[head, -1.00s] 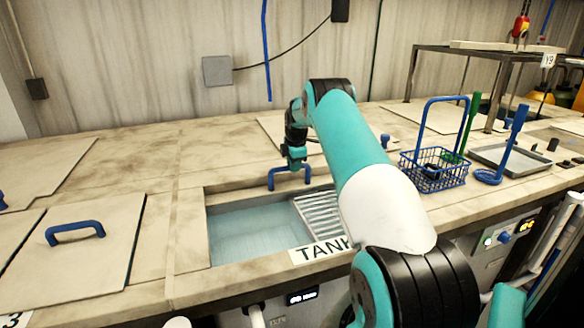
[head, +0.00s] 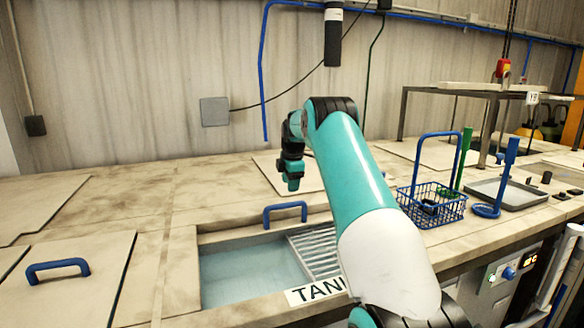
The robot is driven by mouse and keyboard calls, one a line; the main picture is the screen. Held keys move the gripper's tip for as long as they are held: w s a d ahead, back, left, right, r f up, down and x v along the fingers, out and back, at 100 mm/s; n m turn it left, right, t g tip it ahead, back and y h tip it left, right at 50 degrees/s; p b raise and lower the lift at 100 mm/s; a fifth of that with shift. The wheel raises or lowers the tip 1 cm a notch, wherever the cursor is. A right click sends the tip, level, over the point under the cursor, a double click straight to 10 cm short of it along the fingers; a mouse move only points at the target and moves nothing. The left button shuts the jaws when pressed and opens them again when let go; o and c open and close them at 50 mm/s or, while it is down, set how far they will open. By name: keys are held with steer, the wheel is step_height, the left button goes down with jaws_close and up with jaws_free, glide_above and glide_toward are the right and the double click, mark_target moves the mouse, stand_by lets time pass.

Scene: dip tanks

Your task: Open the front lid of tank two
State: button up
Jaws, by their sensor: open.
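The tank in front of me has a sign (head: 314,291) reading "TAN", its end hidden by my arm. The tank's opening is uncovered, showing pale blue liquid (head: 245,275) and a ribbed grate (head: 315,255) at its right. A blue handle (head: 285,207) stands at the back edge of the opening; I cannot tell the outline of the lid it belongs to. My gripper (head: 291,186) points down above and behind the handle in the picture, apart from it, open and empty.
A closed lid with a blue handle (head: 57,266) lies at the left. A blue wire basket (head: 434,205), a blue tool (head: 503,180) and a grey tray (head: 507,194) stand at the right. A dark hanging cylinder (head: 334,38) is above. The back left counter is clear.

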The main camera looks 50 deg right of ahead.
step_height(320, 180, up, 9)
steer(key=s+b, duration=0.1)
steer(key=shift+s+a, duration=0.3)
steer(key=shift+a, duration=0.15)
steer(key=a+r+m+y+b, duration=0.1)
steer(key=a+r+y+b, duration=0.1)
steer(key=a, duration=2.7)
steer(key=s+a+f+m+y+b, duration=0.1)
steer(key=s+a, duration=0.5)
steer(key=a, duration=0.2)
steer(key=s+a+f+m+y, duration=0.1)
steer(key=s+a+f, duration=0.1)
steer(key=s+a, duration=0.45)
steer(key=s+a+f+m+g, duration=0.1)
steer(key=s+a+f, duration=0.1)
steer(key=s+a, duration=0.3)
steer(key=s+a+f+y, duration=0.1)
steer(key=s+a+f, duration=0.2)
steer(key=s, duration=1)
steer(key=a+b, duration=0.1)
steer(key=a, duration=0.2)
steer(key=shift+a+f+m+g, duration=0.15)
steer(key=shift+m+g, duration=0.25)
